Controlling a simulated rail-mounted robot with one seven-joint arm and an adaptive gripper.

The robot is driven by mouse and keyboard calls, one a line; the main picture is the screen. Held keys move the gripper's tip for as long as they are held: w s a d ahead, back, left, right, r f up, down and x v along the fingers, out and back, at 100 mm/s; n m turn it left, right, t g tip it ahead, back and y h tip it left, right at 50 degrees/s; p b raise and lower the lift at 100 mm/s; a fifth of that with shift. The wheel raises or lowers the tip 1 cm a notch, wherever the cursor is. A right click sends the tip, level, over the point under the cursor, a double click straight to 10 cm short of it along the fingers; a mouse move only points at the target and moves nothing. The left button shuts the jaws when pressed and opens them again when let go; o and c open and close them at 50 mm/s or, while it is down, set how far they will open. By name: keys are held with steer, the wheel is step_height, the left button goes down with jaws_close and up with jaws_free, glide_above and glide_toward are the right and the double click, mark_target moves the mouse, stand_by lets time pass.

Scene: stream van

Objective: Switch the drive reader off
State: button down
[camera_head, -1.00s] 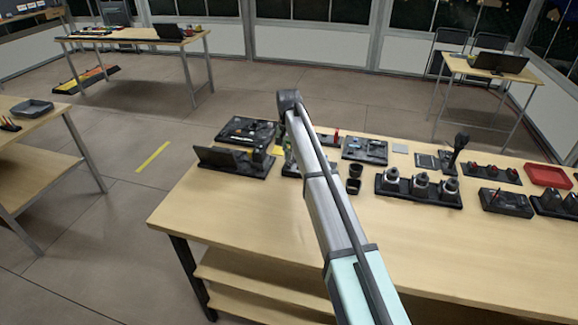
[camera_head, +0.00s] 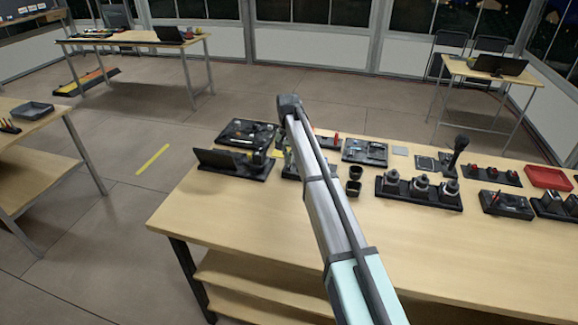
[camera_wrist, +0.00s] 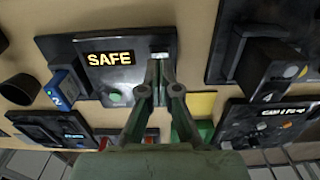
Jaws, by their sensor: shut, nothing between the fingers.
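A black device (camera_wrist: 85,72) with a lit yellow SAFE display (camera_wrist: 110,58) fills the upper middle of the wrist view; I take it for the drive reader. A small round green button or light (camera_wrist: 114,96) sits below the display. A blue stick-like piece (camera_wrist: 62,88) is at its left edge. My gripper (camera_wrist: 160,66) is shut and empty, its fingertips over the right part of this device, right of the display. Whether they touch it I cannot tell. The fingers hide part of the surface. In the head view my arm mostly covers this device.
Another black device (camera_wrist: 265,65) with a raised block stands to the right. Lower left and lower right are more black panels (camera_wrist: 45,128) (camera_wrist: 265,122). Dark cups (camera_head: 354,180) and a stand with several knobs (camera_head: 420,188) are nearby. The table's front (camera_head: 240,235) is clear.

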mark_target(288, 167)
steer(key=shift+f+b, duration=0.35)
steer(key=shift+f, duration=0.9)
stand_by(1.2)
steer(key=shift+r, duration=0.15)
steer(key=shift+r+p, duration=1.75)
steer(key=shift+r, duration=1.65)
